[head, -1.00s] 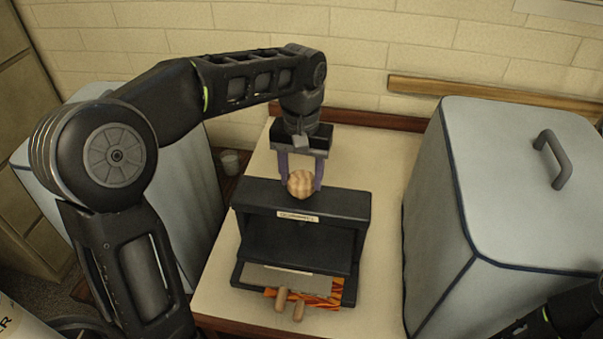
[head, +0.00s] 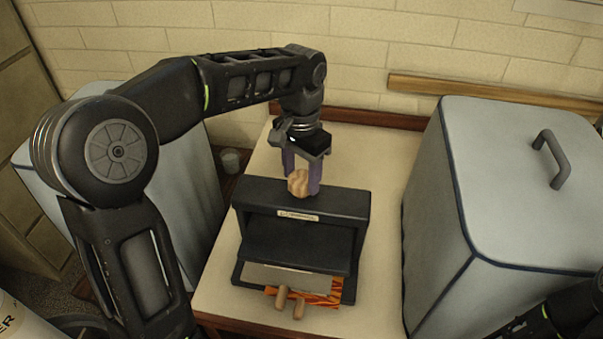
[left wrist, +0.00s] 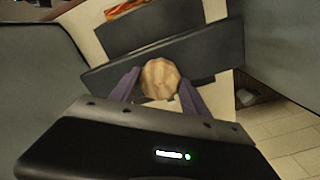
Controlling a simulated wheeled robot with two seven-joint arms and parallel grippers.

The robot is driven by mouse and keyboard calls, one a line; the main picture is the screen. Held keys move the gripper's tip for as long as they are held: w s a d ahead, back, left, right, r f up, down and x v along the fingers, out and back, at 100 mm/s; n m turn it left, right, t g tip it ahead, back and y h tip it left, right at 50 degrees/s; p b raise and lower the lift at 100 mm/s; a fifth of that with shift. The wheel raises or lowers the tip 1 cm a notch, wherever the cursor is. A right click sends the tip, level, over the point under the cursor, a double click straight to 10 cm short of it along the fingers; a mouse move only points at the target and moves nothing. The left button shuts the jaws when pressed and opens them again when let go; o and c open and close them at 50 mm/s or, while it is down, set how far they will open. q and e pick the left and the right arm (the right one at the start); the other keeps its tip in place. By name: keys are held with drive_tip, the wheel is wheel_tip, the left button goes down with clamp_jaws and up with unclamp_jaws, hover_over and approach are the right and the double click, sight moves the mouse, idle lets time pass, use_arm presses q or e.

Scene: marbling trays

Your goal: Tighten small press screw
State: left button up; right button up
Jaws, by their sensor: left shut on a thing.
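The small press (head: 340,203) is black and stands on the pale table, with a label on its top beam. A round, ridged wooden screw knob (head: 297,181) sits above the middle of the beam. My left gripper (head: 301,188) points down from above, its two purple fingers shut on the knob from either side. The left wrist view also shows the knob (left wrist: 160,79) between the fingers, with the black beam (left wrist: 215,52) behind it. The screw's shaft is hidden. Only part of my right arm shows at the bottom right, and its gripper is out of frame.
Large grey-blue covered boxes stand on the right (head: 520,190) and left (head: 190,235). A small grey cup (head: 230,161) is behind the left box. The pale table (head: 385,270) is clear beside the press.

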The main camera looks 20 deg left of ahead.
sight(301, 177)
use_arm(q)
drive_tip(key=o, duration=1.4)
drive_tip(key=shift+r, duration=0.6)
wheel_tip(301, 177, up, 6)
drive_tip(key=shift+p, duration=1)
drive_tip(key=shift+r+p, duration=0.35)
drive_tip(key=shift+p, duration=0.05)
